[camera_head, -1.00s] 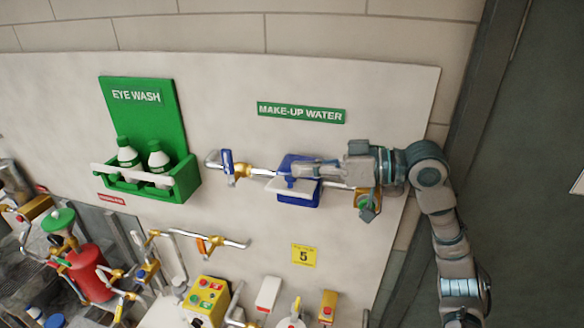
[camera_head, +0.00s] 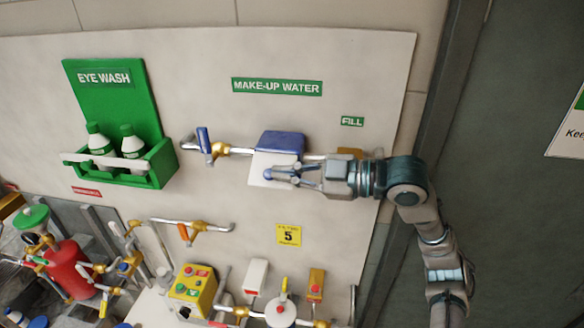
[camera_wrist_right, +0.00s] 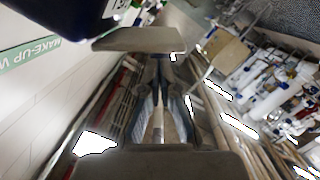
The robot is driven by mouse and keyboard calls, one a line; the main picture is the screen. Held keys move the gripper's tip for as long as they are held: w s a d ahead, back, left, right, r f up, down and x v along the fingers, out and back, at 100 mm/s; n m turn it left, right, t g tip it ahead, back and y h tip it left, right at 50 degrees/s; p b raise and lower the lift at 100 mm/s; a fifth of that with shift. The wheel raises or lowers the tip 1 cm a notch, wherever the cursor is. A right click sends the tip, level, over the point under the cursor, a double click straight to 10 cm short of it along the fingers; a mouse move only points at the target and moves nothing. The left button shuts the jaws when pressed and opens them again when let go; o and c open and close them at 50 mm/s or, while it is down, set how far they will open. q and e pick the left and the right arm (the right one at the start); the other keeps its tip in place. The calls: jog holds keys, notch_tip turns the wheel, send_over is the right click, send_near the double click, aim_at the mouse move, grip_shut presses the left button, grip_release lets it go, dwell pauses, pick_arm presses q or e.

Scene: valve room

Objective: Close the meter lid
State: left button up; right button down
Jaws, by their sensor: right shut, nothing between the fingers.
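The meter on the make-up water pipe is a blue box (camera_head: 281,143) in the head view. A pale flat plate (camera_head: 262,163), apparently its lid, stands out below the blue part, so the lid looks open. In the right wrist view, the dark blue box (camera_wrist_right: 50,18) is at top left with partly visible white digits, and the grey plate (camera_wrist_right: 138,40) juts out beside it. My right gripper (camera_head: 269,174) is shut and empty, its tips overlapping the plate. In the wrist view its fingers (camera_wrist_right: 160,62) end at the plate's edge; contact is unclear. My left gripper is out of view.
A blue-handled valve (camera_head: 204,142) sits on the pipe left of the meter. The green eye wash holder (camera_head: 160,172) with two bottles is further left. Below are a yellow button box (camera_head: 190,291) and other fittings. The panel just below the meter is clear.

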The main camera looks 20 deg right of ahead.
jog(key=shift+s+a+f, duration=0.15)
jog(key=shift+f, duration=0.25)
jog(key=shift+s+a+f, duration=0.1)
jog(key=shift+f, duration=0.3)
jog(key=shift+f+b, duration=0.3)
jog(key=shift+b, duration=0.05)
jog(key=n, duration=0.1)
jog(key=f+n+b, duration=0.1)
jog(key=w+f+n, duration=0.1)
jog(key=n, duration=0.1)
jog(key=shift+d+f+t, duration=0.2)
jog(key=shift+d+t, duration=0.05)
jog(key=shift+t, duration=0.05)
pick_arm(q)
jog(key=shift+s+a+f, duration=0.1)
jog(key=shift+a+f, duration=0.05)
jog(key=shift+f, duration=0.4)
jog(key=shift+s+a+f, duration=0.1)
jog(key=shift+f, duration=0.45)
pick_arm(e)
jog(key=shift+w+d+f, duration=0.2)
jog(key=shift+w+f, duration=0.15)
jog(key=shift+f, duration=0.25)
jog(key=shift+w, duration=0.1)
